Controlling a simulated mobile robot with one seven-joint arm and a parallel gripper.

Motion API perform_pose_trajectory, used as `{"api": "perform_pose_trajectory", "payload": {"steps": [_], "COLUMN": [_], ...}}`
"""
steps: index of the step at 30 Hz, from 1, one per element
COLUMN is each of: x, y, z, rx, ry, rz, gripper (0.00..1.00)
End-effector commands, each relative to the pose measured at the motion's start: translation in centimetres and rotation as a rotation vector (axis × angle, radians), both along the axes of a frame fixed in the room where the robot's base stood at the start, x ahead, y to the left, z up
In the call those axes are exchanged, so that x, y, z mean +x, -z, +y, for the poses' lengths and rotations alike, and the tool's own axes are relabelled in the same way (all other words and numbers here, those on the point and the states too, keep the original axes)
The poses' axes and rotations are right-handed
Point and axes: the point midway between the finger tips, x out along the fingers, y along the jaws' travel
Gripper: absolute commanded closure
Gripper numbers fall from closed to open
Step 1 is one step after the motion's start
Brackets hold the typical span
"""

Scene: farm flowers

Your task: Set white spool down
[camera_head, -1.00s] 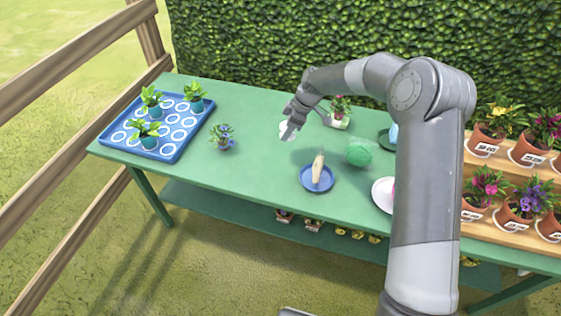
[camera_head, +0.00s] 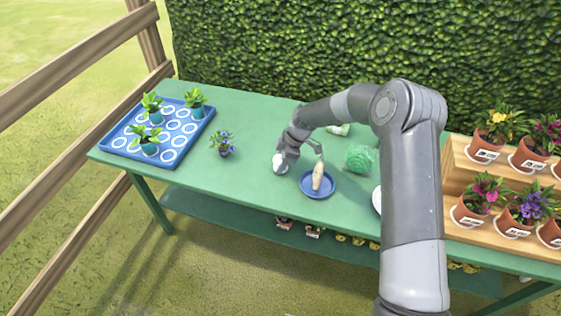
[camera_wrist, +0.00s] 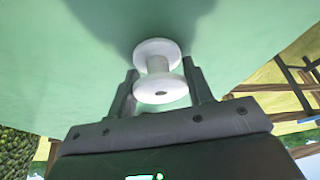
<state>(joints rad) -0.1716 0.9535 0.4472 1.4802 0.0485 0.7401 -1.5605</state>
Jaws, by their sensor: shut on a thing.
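The white spool (camera_wrist: 158,66) is between the two fingers of my gripper (camera_wrist: 160,88) in the wrist view, with its two flanges and narrower middle showing. My gripper is shut on it. In the head view the white spool (camera_head: 281,163) shows below my gripper (camera_head: 284,156), low over the green table (camera_head: 252,122), left of the blue plate. A shadow lies on the green surface around the spool in the wrist view. I cannot tell whether the spool touches the table.
A blue plate (camera_head: 312,192) with a tan-handled tool (camera_head: 317,176) is close on the right. A green ball of twine (camera_head: 361,158) sits behind it. A purple-flowered plant (camera_head: 223,143) and a blue tray (camera_head: 172,151) are left. Table between plant and gripper is clear.

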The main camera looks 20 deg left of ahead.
Motion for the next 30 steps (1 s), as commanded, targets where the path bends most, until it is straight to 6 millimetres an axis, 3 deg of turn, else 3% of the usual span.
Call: {"api": "perform_pose_trajectory", "payload": {"steps": [10,11,18,26,30], "x": [0.0,0.0,0.1,0.1,0.3], "y": [0.4,0.4,0.3,0.2,-0.9], "z": [0.0,0.0,0.0,0.0,-0.4], "rx": [0.000,0.000,0.001,0.001,0.002], "ry": [0.000,0.000,0.001,0.000,0.002], "rz": [-0.001,-0.001,-0.002,-0.002,-0.004], "gripper": [0.75,0.52,0.32,0.31,0.31]}}
